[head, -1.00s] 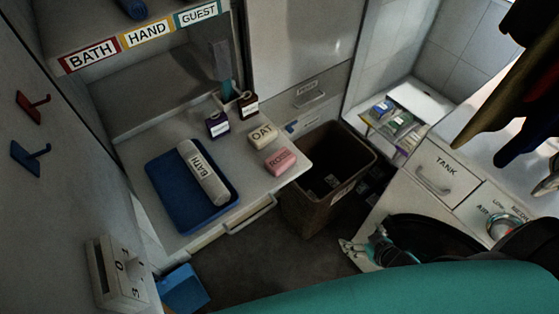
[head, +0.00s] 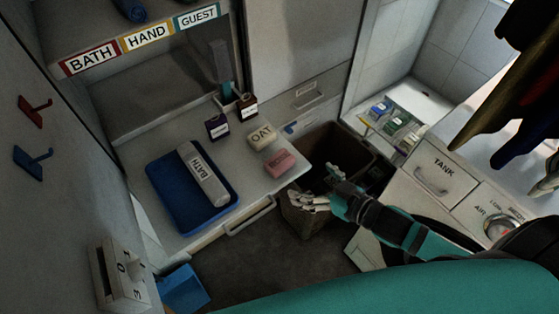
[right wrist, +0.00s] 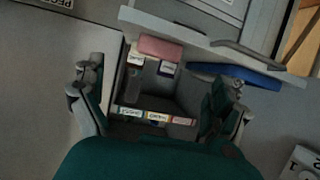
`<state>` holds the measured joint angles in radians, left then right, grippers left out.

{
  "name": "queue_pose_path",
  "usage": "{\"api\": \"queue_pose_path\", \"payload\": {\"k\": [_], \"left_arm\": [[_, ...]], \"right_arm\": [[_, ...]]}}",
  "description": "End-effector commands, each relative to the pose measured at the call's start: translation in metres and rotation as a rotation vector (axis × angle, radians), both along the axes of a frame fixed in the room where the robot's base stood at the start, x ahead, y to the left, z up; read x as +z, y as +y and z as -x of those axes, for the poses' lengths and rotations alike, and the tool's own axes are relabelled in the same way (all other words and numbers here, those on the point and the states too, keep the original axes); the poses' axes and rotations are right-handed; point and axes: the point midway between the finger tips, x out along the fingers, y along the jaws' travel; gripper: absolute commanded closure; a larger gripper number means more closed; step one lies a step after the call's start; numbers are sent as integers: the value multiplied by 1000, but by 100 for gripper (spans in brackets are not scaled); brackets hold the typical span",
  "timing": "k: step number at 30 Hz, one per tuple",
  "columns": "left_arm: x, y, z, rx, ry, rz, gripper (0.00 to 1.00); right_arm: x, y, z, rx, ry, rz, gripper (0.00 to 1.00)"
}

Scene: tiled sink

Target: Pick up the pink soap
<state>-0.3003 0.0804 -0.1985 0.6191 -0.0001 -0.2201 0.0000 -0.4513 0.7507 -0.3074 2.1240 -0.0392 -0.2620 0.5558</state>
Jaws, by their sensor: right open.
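The pink soap (head: 280,162) lies at the right front edge of the shelf counter, in front of the cream OAT soap (head: 262,135). In the right wrist view the pink soap (right wrist: 160,47) shows above the gap between my fingers. My right gripper (head: 312,200) is open and empty, in front of the brown bin, to the right of and below the soap in the head view, apart from it. In the right wrist view its two fingers (right wrist: 160,98) are spread wide. My left gripper is not in view.
A blue tray (head: 165,190) with a rolled BATH towel (head: 203,176) lies left of the soaps. A drawer handle (head: 250,217) juts below the counter edge. The brown bin (head: 300,222) stands to the right.

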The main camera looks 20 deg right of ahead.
Motion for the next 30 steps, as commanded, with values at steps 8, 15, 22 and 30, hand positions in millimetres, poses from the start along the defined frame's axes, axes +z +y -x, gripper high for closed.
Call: {"api": "queue_pose_path", "payload": {"k": [8, 15, 22, 30], "left_arm": [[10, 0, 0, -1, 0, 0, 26], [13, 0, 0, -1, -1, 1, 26], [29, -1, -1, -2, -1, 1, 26], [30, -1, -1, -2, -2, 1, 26]], "right_arm": [[-16, 19, -41, -1, -2, -1, 0], [-23, 26, -55, -1, -1, 1, 0], [-19, 39, -85, -1, -2, 0, 0], [-33, 48, -100, 1, 0, 0, 0]]}}
